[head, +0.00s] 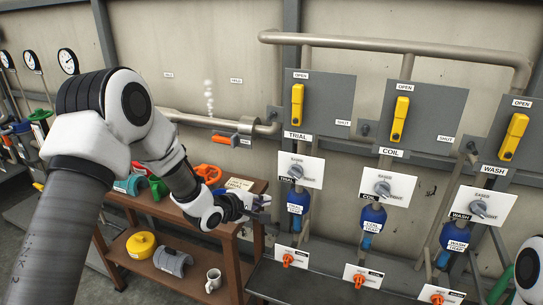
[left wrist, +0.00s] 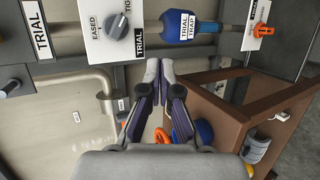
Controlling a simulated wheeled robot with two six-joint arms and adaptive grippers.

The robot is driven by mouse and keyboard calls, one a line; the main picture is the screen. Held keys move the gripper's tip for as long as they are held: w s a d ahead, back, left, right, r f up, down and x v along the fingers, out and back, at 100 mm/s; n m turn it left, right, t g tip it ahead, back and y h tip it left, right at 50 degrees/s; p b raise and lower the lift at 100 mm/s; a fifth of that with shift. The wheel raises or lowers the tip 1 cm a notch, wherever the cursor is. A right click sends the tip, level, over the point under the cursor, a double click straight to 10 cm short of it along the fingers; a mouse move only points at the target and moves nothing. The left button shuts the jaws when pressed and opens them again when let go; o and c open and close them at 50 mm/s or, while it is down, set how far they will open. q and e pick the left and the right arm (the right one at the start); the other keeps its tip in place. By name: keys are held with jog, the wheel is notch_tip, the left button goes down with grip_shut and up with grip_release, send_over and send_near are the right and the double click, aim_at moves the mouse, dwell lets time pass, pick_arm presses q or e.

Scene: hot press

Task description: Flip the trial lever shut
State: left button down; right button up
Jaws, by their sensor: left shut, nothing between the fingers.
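The yellow trial lever (head: 297,106) stands upright on its grey panel (head: 335,100) above the TRIAL label, with its top end by the OPEN tag. The SHUT tag is at the panel's lower right. My left gripper (head: 263,202) is shut and empty, low and left of the lever, apart from it, beside the blue trial trap (head: 297,200). In the left wrist view the shut fingertips (left wrist: 160,69) show below the trial trap and dial; the lever is not seen there. My right gripper is out of view.
Yellow coil (head: 400,118) and wash (head: 514,136) levers also stand upright to the right. The trial dial plate (head: 299,168) hangs under the trial panel. A wooden cart (head: 232,262) holds a mug (head: 213,280) and several parts. A steaming pipe (head: 195,119) runs left.

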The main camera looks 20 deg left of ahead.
aim_at(298, 106)
pick_arm(q)
jog(key=w+a+r+t, duration=0.1)
jog(key=a+r+t, duration=0.1)
jog(key=r, duration=1.1)
jog(key=w+a+r+t, duration=0.1)
jog(key=a+r+t, duration=0.2)
jog(key=r, duration=1)
jog(key=shift+w+p, duration=0.2)
jog(key=shift+p, duration=0.15)
jog(key=shift+a, duration=0.15)
jog(key=shift+w, duration=0.15)
jog(key=w+d+p, duration=0.5)
jog(key=w+d, duration=0.2)
jog(key=w, duration=0.2)
